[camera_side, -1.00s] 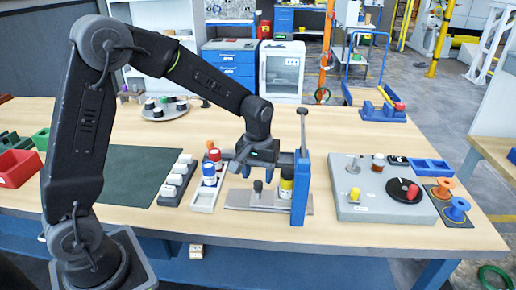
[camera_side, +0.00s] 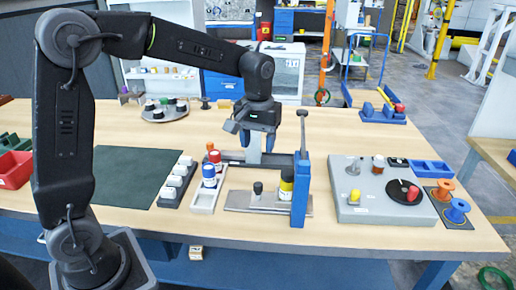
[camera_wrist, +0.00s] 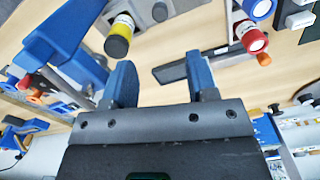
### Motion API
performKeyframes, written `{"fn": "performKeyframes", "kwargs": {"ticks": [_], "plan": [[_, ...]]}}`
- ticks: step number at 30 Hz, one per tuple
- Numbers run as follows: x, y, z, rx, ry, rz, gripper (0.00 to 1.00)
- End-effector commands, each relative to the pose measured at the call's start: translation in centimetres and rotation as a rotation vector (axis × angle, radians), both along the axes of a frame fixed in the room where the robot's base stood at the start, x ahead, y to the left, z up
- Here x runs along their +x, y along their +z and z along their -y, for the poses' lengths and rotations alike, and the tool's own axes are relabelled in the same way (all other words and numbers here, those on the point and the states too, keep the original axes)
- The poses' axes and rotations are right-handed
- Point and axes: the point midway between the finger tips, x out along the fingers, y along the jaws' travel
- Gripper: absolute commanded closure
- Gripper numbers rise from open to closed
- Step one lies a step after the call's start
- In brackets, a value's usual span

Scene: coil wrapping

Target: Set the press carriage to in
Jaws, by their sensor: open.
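The press has a blue upright (camera_side: 301,190) with a thin dark lever rising above it, on a grey metal base plate (camera_side: 236,201). A black knob (camera_side: 258,187) and a yellow cylinder with a black top (camera_side: 286,187) stand on the plate; I cannot tell which part is the carriage. In the wrist view the blue press body (camera_wrist: 65,30) is at upper left, and the yellow cylinder (camera_wrist: 118,45) is above the left finger. My gripper (camera_side: 257,145) is open and empty, behind the plate and apart from the press; its blue fingers show in the wrist view (camera_wrist: 162,85).
A white tray (camera_side: 203,203) with blue and red-topped bottles stands left of the press, beside a dark rack (camera_side: 172,195) of white blocks. A dark bar (camera_side: 280,160) lies behind the press. A grey box (camera_side: 375,210) with a black disc is to the right.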

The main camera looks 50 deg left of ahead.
Motion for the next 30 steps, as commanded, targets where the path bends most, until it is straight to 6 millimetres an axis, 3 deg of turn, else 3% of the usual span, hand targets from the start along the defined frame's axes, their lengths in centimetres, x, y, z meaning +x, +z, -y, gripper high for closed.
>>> {"fn": "performKeyframes", "kwargs": {"ticks": [5,12,18,25,30], "plan": [[0.0,0.0,0.0,0.000,-0.229,0.000,0.47],[0.1,0.0,0.0,0.000,-0.808,-0.001,0.47],[0.1,0.1,0.0,0.001,-1.177,-0.001,0.47],[0.1,-0.2,0.0,-0.001,-1.327,-0.002,0.47],[0.1,-2.1,0.0,-0.002,-1.329,-0.005,0.47]]}}
